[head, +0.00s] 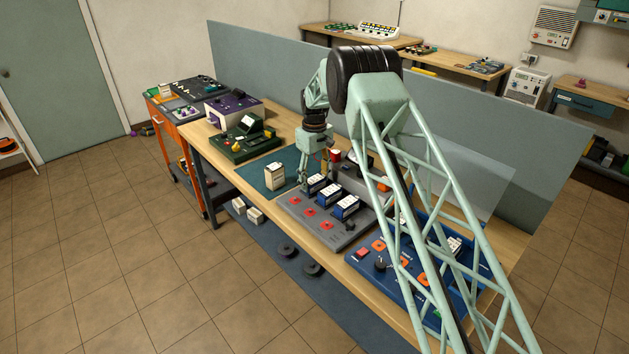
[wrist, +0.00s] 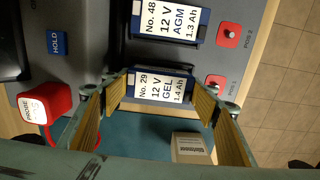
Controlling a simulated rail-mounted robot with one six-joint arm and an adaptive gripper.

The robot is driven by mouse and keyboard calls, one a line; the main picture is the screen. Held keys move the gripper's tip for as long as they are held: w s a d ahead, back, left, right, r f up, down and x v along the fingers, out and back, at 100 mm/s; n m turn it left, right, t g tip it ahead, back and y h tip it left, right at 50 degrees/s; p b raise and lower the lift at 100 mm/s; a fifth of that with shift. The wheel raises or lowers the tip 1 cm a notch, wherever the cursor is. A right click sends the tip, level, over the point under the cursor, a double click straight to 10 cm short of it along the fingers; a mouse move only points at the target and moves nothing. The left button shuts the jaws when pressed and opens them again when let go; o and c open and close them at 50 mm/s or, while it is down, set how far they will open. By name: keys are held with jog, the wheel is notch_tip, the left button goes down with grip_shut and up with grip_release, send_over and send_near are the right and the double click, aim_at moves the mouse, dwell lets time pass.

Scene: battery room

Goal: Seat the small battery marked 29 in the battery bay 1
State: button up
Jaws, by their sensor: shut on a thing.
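The small battery marked 29 (wrist: 163,86), dark blue with a white label, is between the two finger pads of my gripper (wrist: 161,92) in the wrist view. My gripper is shut on it. It lies at the near edge of the grey bay panel (wrist: 261,20), in line with the POS 1 mark and its red button (wrist: 215,82). Its underside is hidden, so I cannot tell how deep it sits. In the head view my gripper (head: 316,178) points down at the panel's far left end (head: 285,203), over the same battery.
A battery marked 48 (wrist: 171,20) stands at POS 2 beside it. A red probe (wrist: 42,104) with a cable lies left. A cream block (head: 274,176) stands on the green mat (head: 253,175). A blue panel (head: 389,287) lies to the right.

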aim_at(314, 179)
jog(key=o, duration=0.9)
notch_tip(314, 179, up, 11)
jog(key=p, duration=0.3)
jog(key=shift+p, duration=0.3)
dwell(0.9)
jog(key=shift+r, duration=0.1)
dwell(0.7)
